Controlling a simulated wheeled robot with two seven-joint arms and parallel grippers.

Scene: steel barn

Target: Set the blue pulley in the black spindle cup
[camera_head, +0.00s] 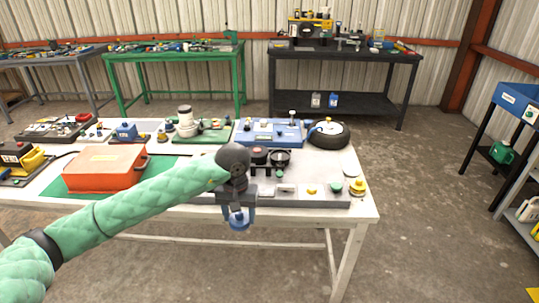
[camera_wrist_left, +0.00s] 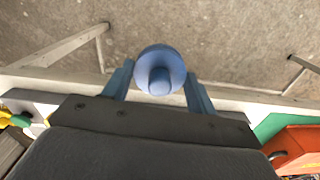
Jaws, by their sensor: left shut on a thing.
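The blue pulley (camera_head: 239,222) is held between the fingers of my left gripper (camera_head: 239,212), in front of the table's near edge and over the floor. In the left wrist view the pulley (camera_wrist_left: 160,68) shows as a round blue disc with a raised hub, between the two blue fingers of the gripper (camera_wrist_left: 159,82). A black open round cup (camera_head: 280,158), which looks like the spindle cup, stands on the grey unit farther back on the table, to the right of my wrist. The cup's inside is too small to make out. My right gripper is out of view.
A dark round part (camera_head: 259,153) stands beside the cup. An orange box (camera_head: 105,168) lies on the left of the white table (camera_head: 366,205). A blue case (camera_head: 268,131) and a black tyre (camera_head: 328,136) are behind the cup. Small coloured knobs sit along the grey unit (camera_head: 318,199).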

